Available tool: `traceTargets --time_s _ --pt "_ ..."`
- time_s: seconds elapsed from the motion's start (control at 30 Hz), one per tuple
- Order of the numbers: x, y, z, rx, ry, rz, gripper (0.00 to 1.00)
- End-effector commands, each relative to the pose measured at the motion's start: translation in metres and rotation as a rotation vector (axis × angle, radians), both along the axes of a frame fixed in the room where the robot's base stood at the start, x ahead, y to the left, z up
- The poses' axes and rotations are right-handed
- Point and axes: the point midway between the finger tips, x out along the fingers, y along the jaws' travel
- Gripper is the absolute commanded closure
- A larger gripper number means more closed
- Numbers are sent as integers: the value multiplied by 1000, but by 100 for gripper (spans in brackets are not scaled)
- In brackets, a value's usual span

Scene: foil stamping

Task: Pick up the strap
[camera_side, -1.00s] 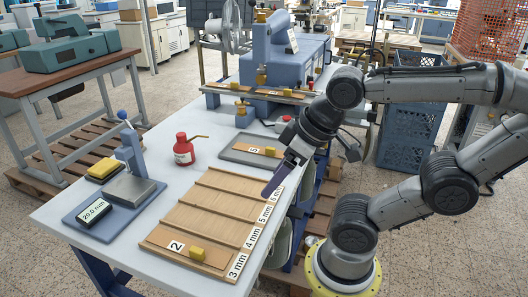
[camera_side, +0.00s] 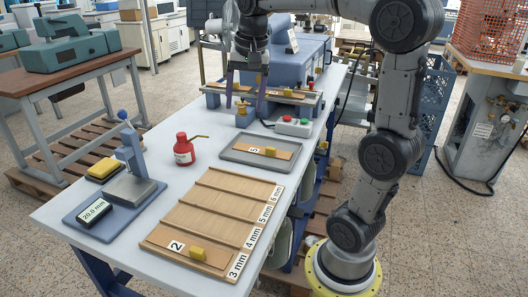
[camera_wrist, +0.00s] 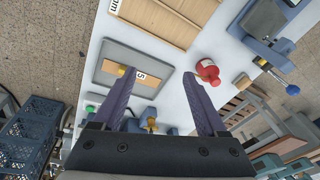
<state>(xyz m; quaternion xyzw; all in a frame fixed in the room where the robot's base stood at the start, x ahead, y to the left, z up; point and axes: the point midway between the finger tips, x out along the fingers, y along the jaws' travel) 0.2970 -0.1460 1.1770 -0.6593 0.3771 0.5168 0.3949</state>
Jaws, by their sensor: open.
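My gripper (camera_side: 245,110) is open and empty, pointing down in front of the stamping machine (camera_side: 290,60). Its two purple fingers also show in the wrist view (camera_wrist: 159,75). A strap marked 2 (camera_side: 160,236), with a yellow block, lies in the 3 mm row of the wooden board (camera_side: 215,210).
A red bottle (camera_side: 183,152) stands between the tray and a blue gauge (camera_side: 130,190) with a display. A button box (camera_side: 293,126) sits right of the machine's front. A yellow pad (camera_side: 104,168) lies at the left.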

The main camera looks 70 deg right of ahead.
Motion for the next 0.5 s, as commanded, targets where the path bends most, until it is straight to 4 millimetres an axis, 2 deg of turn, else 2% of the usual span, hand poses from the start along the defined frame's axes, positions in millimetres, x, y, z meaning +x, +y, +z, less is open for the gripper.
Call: traceTargets --time_s 0.03,0.1,0.23,0.33,0.5 --pt "8 -29 -8 21 31 -86 25" --pt "13 -64 -19 45 64 -183 25" --pt "11 -120 -45 83 112 -307 25" --pt "1 -147 -65 110 145 -371 25" --pt "-11 -159 -79 128 165 -411 25"
